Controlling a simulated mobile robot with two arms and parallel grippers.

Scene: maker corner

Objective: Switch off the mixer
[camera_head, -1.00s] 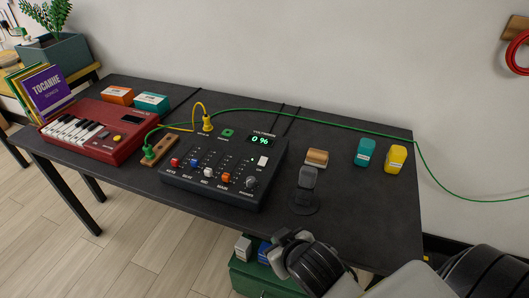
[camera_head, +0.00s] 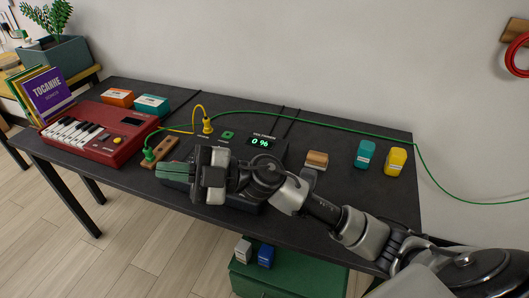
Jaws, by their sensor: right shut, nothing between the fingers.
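The mixer (camera_head: 261,142) is a black box on the dark table. Its green display reads "0 96". My right arm crosses in front of it from the lower right and hides most of its top, including the knobs, sliders and white switch. My right gripper (camera_head: 168,175) is shut and empty, pointing left over the mixer's left end. I cannot tell whether it touches the mixer. My left gripper is not in view.
A yellow plug (camera_head: 207,126) and a green plug (camera_head: 149,154) with cables stand near the mixer. The red keyboard (camera_head: 98,134) is to the left. A wooden block (camera_head: 316,159), a teal block (camera_head: 364,154) and a yellow block (camera_head: 396,160) are to the right on the table (camera_head: 350,205).

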